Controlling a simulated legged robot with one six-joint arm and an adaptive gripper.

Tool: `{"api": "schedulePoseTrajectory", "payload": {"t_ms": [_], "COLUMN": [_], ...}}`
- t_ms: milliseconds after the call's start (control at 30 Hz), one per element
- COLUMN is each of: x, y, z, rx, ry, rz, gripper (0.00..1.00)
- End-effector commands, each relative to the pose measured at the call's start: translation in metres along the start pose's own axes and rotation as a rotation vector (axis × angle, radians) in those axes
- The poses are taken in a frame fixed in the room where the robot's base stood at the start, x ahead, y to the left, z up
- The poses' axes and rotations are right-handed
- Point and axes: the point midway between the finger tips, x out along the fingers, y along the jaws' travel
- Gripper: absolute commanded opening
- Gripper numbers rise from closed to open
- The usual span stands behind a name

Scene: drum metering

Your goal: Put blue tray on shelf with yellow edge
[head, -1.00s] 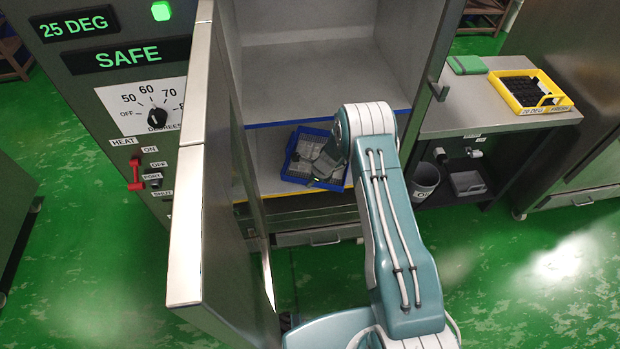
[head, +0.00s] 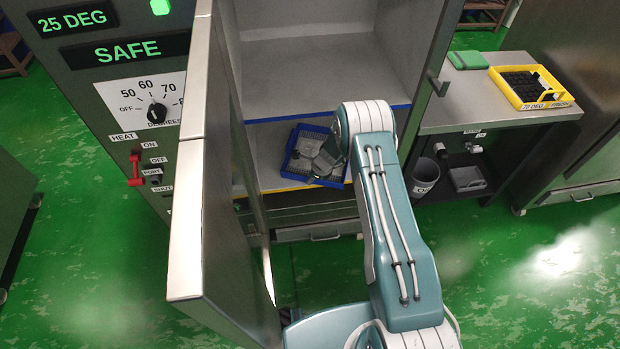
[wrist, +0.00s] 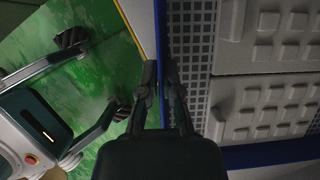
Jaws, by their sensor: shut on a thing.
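The blue tray (head: 291,161) holds grey ribbed pieces and is inside the open cabinet, over the lower shelf with the yellow edge (head: 289,188). My gripper (wrist: 160,68) is shut on the tray's near wall, with one finger on each side of it. In the wrist view the tray's blue rim (wrist: 270,156) and mesh floor (wrist: 203,40) show, and the yellow edge (wrist: 128,25) runs just outside the wall. In the head view my arm covers the tray's right part and most of my gripper. I cannot tell whether the tray fully rests on the shelf.
A shelf with a blue edge (head: 290,117) is above the tray. The open cabinet door (head: 205,190) stands to the left of my arm. On the right, a bench (head: 455,108) holds a yellow tray (head: 563,97) and a green object (head: 468,60). A drawer (head: 310,233) is below.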

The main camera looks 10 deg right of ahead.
Motion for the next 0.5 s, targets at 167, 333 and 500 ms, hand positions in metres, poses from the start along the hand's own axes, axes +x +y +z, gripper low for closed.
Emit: {"api": "schedulePoseTrajectory", "payload": {"t_ms": [167,333,500], "x": [0.0008,0.0013,0.0016], "y": [-0.0014,-0.0008,-0.0004], "z": [0.0001,-0.0003,-0.0005], "rx": [-0.002,-0.001,0.0], "ry": [-0.001,0.0,0.0], "rz": [-0.003,-0.002,-0.001], "gripper": [0.23,0.49,0.49]}}
